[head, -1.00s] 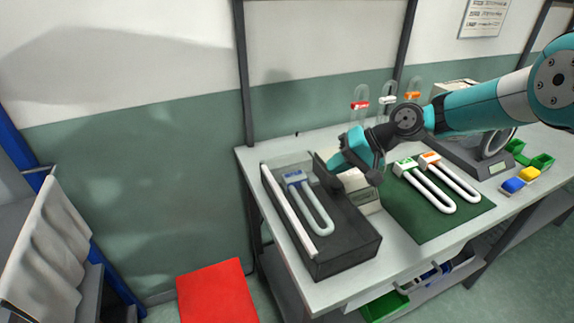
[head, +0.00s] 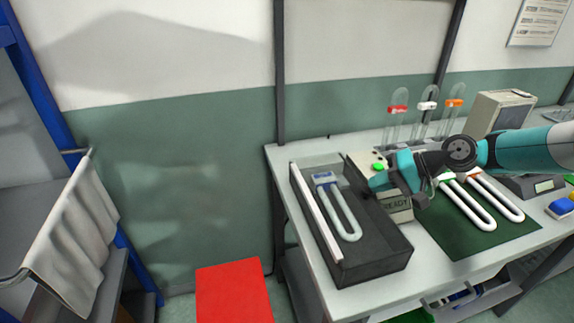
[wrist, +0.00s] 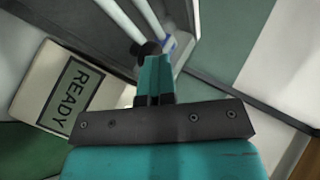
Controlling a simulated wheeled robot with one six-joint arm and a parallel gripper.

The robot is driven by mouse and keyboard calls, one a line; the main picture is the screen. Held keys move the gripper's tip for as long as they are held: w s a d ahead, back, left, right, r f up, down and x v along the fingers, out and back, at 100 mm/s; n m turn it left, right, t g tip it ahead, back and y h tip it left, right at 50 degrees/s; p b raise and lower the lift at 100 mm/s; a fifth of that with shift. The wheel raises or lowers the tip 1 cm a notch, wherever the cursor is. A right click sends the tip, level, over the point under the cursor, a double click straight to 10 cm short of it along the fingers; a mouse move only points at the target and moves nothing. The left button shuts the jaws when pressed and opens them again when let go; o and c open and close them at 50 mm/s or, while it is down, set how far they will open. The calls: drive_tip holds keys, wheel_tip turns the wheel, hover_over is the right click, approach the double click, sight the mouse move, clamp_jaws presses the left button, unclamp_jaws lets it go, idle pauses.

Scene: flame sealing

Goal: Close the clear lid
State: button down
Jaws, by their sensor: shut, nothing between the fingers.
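A long dark open-topped box (head: 370,262) stands on the left end of the bench, with a white U-shaped tube with a blue cap (head: 348,222) inside. A white bar (head: 318,215) runs along its left side. The clear lid is hard to make out; I cannot tell its outline or angle. My gripper (head: 371,184) is shut and empty at the box's right side, close to a dark upright plate (head: 356,174). In the wrist view the shut fingers (wrist: 152,52) point toward the box, near the tube's white legs (wrist: 140,22). I cannot tell whether they touch anything.
A pale box marked READY (head: 397,204) with a green button stands just right of the dark box; it also shows in the wrist view (wrist: 68,92). Two more tubes (head: 468,205) lie on a green mat (head: 462,243). Capped glass tubes (head: 427,108) stand behind. A red block (head: 233,292) is below left.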

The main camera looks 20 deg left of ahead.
drive_tip(key=shift+d+f, duration=0.15)
drive_tip(key=shift+f, duration=0.25)
wheel_tip(320, 180, up, 6)
drive_tip(key=p, duration=0.4)
drive_tip(key=shift+d+f, duration=0.1)
drive_tip(key=shift+f, duration=0.1)
drive_tip(key=w+d+r+b, duration=0.2)
drive_tip(key=d+r+b, duration=0.15)
drive_tip(key=d, duration=0.45)
drive_tip(key=s+r+h, duration=0.1)
drive_tip(key=s+r, duration=0.4)
drive_tip(key=r, duration=0.1)
drive_tip(key=s+d+r+n+t+h, duration=0.1)
drive_tip(key=s+r+n+h, duration=0.3)
drive_tip(key=s, duration=0.8)
drive_tip(key=s+d, duration=0.3)
drive_tip(key=s, duration=0.6)
drive_tip(key=s+d+f+h, duration=0.1)
drive_tip(key=s+d, duration=0.3)
drive_tip(key=s, duration=0.5)
drive_tip(key=shift+f+t, duration=0.2)
drive_tip(key=shift+t, duration=0.1)
